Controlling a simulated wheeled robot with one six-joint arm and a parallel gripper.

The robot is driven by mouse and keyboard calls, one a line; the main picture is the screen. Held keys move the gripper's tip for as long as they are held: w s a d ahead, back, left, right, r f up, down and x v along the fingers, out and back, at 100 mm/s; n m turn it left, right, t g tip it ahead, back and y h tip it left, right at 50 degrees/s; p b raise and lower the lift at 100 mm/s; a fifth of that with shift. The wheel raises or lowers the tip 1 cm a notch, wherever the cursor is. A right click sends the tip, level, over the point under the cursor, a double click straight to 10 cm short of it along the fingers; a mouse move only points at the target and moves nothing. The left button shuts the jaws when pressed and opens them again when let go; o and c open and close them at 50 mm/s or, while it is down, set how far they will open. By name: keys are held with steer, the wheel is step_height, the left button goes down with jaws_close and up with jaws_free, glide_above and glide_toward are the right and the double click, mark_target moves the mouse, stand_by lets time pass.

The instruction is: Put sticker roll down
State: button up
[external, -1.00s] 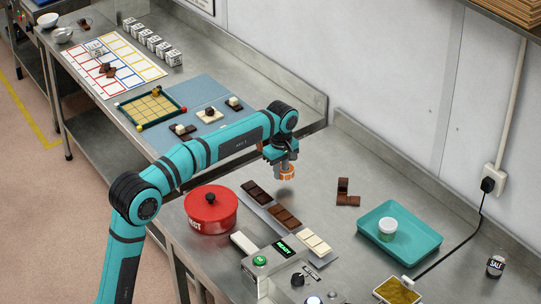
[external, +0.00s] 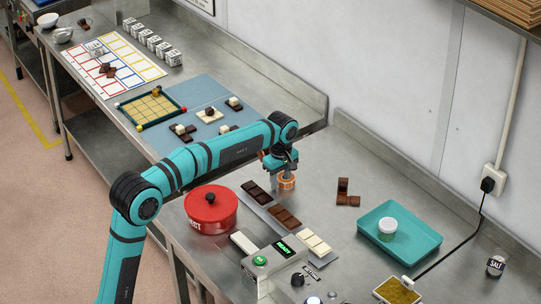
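My gripper (external: 285,174) points down over the steel bench, just behind the row of chocolate bars. The sticker roll (external: 287,184), a small orange-brown ring, is between its fingers. The gripper appears shut on it. The roll is at or very near the bench top; I cannot tell whether it touches.
Chocolate bars (external: 285,217) lie on a strip in front of the gripper, with a red pot (external: 211,210) to their left. Brown chocolate pieces (external: 347,194) lie to the right. A teal tray (external: 428,240) holds a white tub (external: 387,228). A control box (external: 275,268) stands in front.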

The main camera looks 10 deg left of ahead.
mark_target(279, 180)
steer(key=shift+r, duration=0.1)
step_height(279, 180, up, 12)
stand_by(0.6)
steer(key=s+a+r+m+t+h, duration=0.1)
steer(key=s+a+r+t, duration=0.2)
steer(key=a, duration=0.7)
steer(key=s+a+r+m+t+h, duration=0.1)
steer(key=s+a+r+m+t, duration=0.15)
steer(key=a, duration=0.75)
steer(key=s+a+r+m+t+h, duration=0.1)
steer(key=s+a+r+t, duration=0.25)
steer(key=a, duration=0.55)
steer(key=s+a+f+m+t+y, duration=0.2)
steer(key=s+a+t, duration=0.6)
steer(key=s+a, duration=1)
steer(key=s+m+y, duration=0.1)
steer(key=s+m, duration=0.1)
steer(key=s, duration=0.1)
steer(key=shift+a+f, duration=0.2)
steer(key=shift+f, duration=0.1)
